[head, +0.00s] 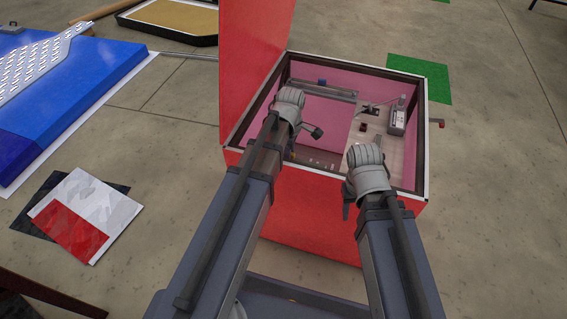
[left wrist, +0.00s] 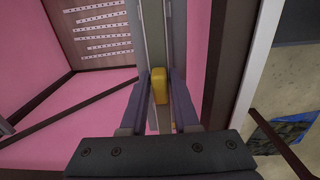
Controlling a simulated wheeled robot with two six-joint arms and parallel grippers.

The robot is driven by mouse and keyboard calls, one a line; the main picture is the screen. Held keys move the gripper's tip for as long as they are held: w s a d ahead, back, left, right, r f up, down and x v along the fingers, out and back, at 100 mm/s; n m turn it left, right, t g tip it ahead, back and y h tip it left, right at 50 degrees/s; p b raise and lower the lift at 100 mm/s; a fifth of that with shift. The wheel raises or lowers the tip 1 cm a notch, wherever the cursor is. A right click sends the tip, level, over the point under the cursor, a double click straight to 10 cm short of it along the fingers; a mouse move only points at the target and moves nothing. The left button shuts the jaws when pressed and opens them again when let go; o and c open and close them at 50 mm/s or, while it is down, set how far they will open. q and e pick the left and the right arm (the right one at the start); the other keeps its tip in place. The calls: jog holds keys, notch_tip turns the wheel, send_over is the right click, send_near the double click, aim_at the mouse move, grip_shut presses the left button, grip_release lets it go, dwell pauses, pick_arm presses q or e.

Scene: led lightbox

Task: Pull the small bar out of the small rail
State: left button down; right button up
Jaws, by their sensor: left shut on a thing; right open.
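The open red lightbox (head: 305,228) with pink inner walls stands in front of me. In the left wrist view, my left gripper (left wrist: 160,88) has its two fingers on either side of a small yellow piece, which looks like the small bar (left wrist: 160,84). It is shut on it. The bar sits at a narrow grey rail (left wrist: 152,30) along the box's inner side; how deep it sits I cannot tell. In the head view my left gripper (head: 290,100) reaches over the box and hides its fingertips and the bar. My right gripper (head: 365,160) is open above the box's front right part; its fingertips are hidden.
Inside the box are a grey long rail (head: 320,90) at the back, a panel with white LED strips (left wrist: 100,28) and a grey device (head: 397,120) at the right. The raised red lid (head: 250,60) stands at the left.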

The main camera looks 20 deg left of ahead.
pick_arm(q)
jog(key=shift+r+p, duration=2.1)
jog(key=shift+r, duration=0.2)
notch_tip(320, 180, up, 3)
jog(key=p, duration=0.3)
jog(key=shift+r, duration=0.1)
notch_tip(320, 180, up, 4)
jog(key=p, duration=0.4)
notch_tip(320, 180, down, 8)
jog(key=b, duration=0.7)
jog(key=shift+r+b, duration=0.1)
jog(key=shift+b, duration=0.2)
notch_tip(320, 180, up, 29)
jog(key=p, duration=2.8)
jog(key=shift+p, duration=0.35)
